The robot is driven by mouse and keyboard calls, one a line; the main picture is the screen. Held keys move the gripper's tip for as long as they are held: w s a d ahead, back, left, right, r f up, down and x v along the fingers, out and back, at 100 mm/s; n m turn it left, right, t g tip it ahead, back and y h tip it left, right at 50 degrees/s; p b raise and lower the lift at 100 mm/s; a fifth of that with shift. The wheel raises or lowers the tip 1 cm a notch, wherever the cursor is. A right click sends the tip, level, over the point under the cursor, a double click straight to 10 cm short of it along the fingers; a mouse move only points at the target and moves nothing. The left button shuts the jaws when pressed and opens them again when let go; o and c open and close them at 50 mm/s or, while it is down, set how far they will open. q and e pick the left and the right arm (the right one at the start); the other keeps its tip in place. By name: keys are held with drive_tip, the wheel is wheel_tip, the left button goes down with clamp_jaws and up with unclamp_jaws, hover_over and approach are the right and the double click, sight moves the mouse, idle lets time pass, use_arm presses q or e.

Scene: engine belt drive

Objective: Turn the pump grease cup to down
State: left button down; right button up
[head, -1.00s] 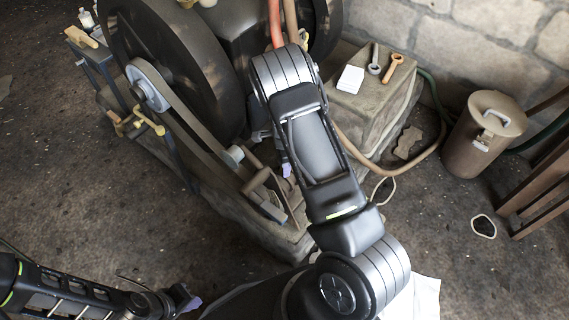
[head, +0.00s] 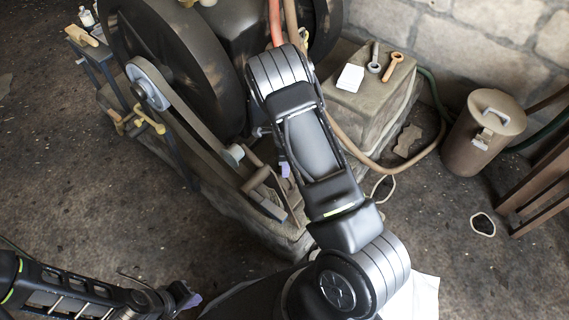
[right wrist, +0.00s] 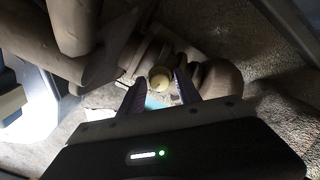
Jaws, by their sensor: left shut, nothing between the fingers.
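A small brass-coloured round cap, which looks like the pump grease cup (right wrist: 160,79), shows in the right wrist view on a dull metal fitting. My right gripper (right wrist: 160,88) has its two purple fingers apart, one on each side of the cap, with a gap visible; I cannot tell whether either touches it. In the head view my right arm hides the cup, and only a purple bit of the right gripper (head: 285,170) shows. My left gripper (head: 189,298) is shut and empty at the lower left, over the floor and away from the engine.
The engine's big flywheel (head: 175,75) and belt (head: 195,125) stand left of my right arm. A stone block (head: 370,115) at the right carries a white cloth and two wrenches. A lidded brown can (head: 484,140) and a hose lie further right.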

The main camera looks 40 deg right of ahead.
drive_tip(key=shift+o, duration=0.7)
wheel_tip(320, 180, up, 8)
drive_tip(key=shift+f+p, duration=0.1)
drive_tip(key=shift+p, duration=0.85)
drive_tip(key=shift+s, duration=0.1)
